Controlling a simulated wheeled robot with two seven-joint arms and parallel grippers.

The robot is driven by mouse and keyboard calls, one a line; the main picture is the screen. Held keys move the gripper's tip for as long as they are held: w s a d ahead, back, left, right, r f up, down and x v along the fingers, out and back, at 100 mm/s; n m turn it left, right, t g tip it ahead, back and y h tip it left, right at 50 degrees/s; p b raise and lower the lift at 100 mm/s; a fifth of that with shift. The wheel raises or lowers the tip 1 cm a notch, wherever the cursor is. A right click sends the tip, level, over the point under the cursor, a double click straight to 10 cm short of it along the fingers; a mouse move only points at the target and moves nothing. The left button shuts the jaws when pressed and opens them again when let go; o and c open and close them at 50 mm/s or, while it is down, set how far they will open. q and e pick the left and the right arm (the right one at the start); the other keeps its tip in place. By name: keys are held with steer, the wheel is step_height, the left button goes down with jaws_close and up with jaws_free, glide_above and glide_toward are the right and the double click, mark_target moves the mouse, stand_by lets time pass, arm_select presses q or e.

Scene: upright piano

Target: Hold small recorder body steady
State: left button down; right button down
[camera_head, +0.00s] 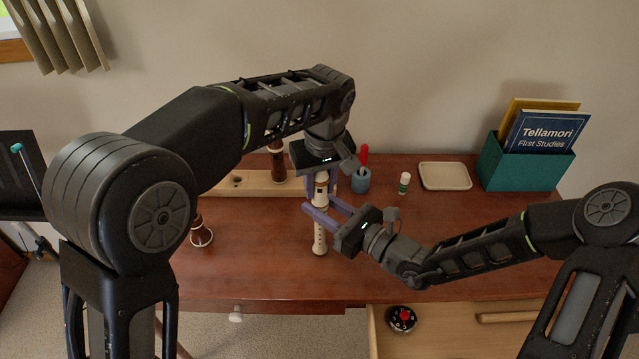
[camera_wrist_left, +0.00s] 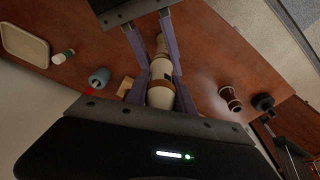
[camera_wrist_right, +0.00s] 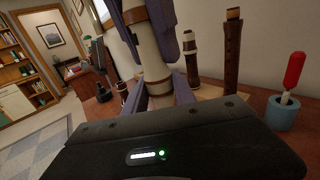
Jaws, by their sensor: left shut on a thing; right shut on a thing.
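A slim cream recorder with brown bands (camera_head: 320,240) stands roughly upright over the front middle of the desk; it also shows in the left wrist view (camera_wrist_left: 160,95) and right wrist view (camera_wrist_right: 148,50). My left gripper (camera_head: 320,188) comes down from above and is shut on its upper part, one purple finger on each side. My right gripper (camera_head: 324,212) reaches in from the right and is shut on it lower down. The fingers partly hide the recorder. I cannot tell whether its lower end touches the desk.
A wooden stand (camera_head: 235,190) lies behind, with a brown recorder piece (camera_head: 277,162) upright at it. Another brown piece (camera_head: 201,236) stands left. A blue cup (camera_head: 361,181), a small green-capped tube (camera_head: 404,184), a tray (camera_head: 445,176) and a teal book box (camera_head: 520,168) stand right. An open drawer (camera_head: 450,335) juts out below.

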mark_target(320, 174)
arm_select(q)
steer(key=shift+w+r, duration=0.1)
steer(key=shift+r, duration=0.95)
arm_select(e)
steer(key=shift+d+f, duration=0.15)
steer(key=shift+f, duration=0.1)
stand_by(0.5)
arm_select(q)
steer(key=shift+r, duration=0.65)
arm_select(e)
steer(key=shift+r, duration=0.1)
arm_select(q)
steer(key=shift+r, duration=0.2)
arm_select(e)
steer(key=shift+r, duration=0.1)
arm_select(q)
steer(key=shift+r, duration=0.3)
steer(key=shift+r, duration=0.15)
arm_select(e)
steer(key=shift+r, duration=0.1)
arm_select(q)
steer(key=shift+r, duration=1.35)
